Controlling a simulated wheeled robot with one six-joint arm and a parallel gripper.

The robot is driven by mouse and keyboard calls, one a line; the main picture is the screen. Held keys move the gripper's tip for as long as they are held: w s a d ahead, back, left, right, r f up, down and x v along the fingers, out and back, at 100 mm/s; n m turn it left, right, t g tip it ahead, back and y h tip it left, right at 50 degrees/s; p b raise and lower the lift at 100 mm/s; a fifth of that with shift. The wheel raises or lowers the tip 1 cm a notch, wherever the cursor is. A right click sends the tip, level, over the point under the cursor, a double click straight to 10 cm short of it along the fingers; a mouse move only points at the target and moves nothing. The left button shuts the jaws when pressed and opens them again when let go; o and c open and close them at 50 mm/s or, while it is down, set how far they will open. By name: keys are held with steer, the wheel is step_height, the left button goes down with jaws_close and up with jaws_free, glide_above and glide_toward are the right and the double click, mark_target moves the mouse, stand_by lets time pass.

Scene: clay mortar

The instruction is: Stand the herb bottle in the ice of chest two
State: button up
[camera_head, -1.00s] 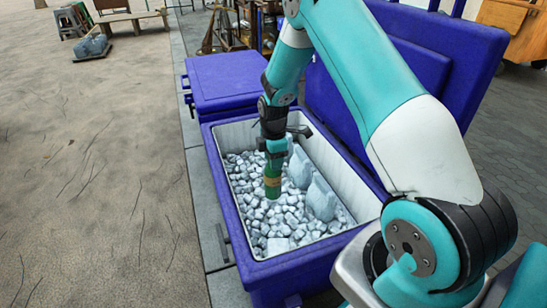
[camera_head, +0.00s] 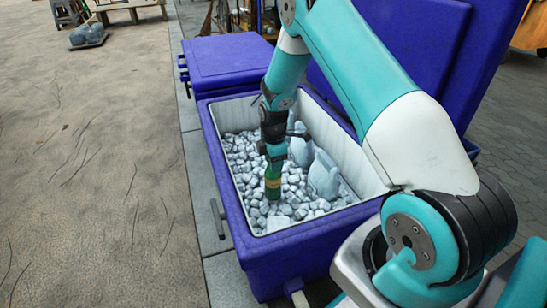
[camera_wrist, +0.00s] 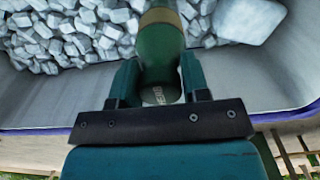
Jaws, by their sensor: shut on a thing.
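The herb bottle (camera_head: 272,184) is green with a tan band and hangs upright below my gripper (camera_head: 274,158) in the head view. In the wrist view the bottle (camera_wrist: 161,50) sits between the two fingers of my gripper (camera_wrist: 160,85), which is shut on it. Its far end is over or among the ice (camera_head: 255,165); I cannot tell if it touches. The ice fills the open blue chest (camera_head: 225,185) with a pale inner wall. No number shows on the chest.
Large pale lumps (camera_head: 323,176) stand in the ice to the right of the bottle. The raised blue lid (camera_head: 415,45) is behind on the right. A closed blue chest (camera_head: 228,60) stands beyond. Open paving (camera_head: 90,190) lies to the left.

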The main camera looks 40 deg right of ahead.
mark_target(274, 175)
steer(key=shift+f+b, duration=1.15)
steer(key=shift+f, duration=1.5)
steer(key=shift+d+f, duration=0.1)
steer(key=shift+f, duration=0.45)
steer(key=o, duration=1.5)
step_height(274, 175, up, 27)
steer(key=p, duration=2.2)
